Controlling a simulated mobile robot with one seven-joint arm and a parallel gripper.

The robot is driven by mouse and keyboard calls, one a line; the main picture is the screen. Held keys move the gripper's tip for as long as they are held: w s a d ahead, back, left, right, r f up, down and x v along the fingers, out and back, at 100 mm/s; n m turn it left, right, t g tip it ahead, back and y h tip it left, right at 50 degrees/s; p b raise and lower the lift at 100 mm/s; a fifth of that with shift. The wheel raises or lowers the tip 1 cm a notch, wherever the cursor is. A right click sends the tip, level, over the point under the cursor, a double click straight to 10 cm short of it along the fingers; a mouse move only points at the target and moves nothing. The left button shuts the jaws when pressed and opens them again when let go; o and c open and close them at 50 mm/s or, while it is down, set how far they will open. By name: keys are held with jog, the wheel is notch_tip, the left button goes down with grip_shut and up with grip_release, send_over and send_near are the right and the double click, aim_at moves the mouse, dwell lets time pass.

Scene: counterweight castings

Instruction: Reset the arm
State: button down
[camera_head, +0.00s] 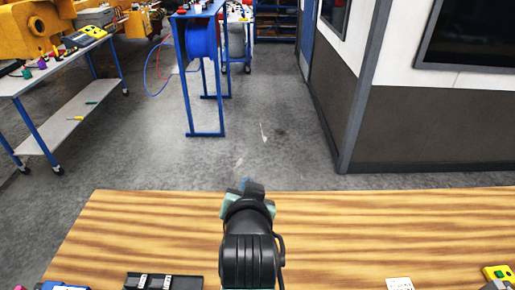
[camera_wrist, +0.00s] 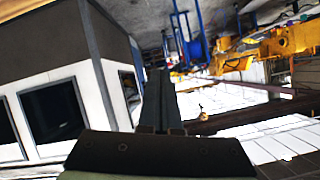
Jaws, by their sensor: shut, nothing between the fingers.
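My gripper (camera_wrist: 157,72) shows in the wrist view as two dark fingers side by side, pressed together with nothing between them. In the head view my dark arm reaches forward over the wooden table (camera_head: 150,225), and its far end hides the gripper's fingertips. The gripper points out over the room, and no object touches it. The wrist view is upside down, with the floor at the top.
A black tray (camera_head: 185,281), a white card (camera_head: 400,284) and a yellow-green device (camera_head: 497,273) lie at the table's near edge. The table's middle is clear. Beyond stand a blue frame (camera_head: 188,75), a wheeled bench (camera_head: 75,110) and a wall (camera_head: 430,130).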

notch_tip(320, 180, up, 13)
jog(key=d+n+t+b, duration=0.1)
jog(key=t+b, duration=0.2)
jog(key=t, duration=0.2)
jog(key=s+r+n+t+b, duration=0.1)
jog(key=s+r+t, duration=0.3)
jog(key=s+r, duration=0.4)
jog(key=s+d+r+n+t+b, duration=0.1)
jog(key=s+r+t+b, duration=0.2)
jog(key=r, duration=1)
jog(key=s+t, duration=0.2)
jog(key=s, duration=0.3)
jog(key=shift+t+h, duration=0.3)
jog(key=c, duration=1.5)
grip_release()
jog(key=shift+w, duration=0.1)
jog(key=shift+c, duration=0.2)
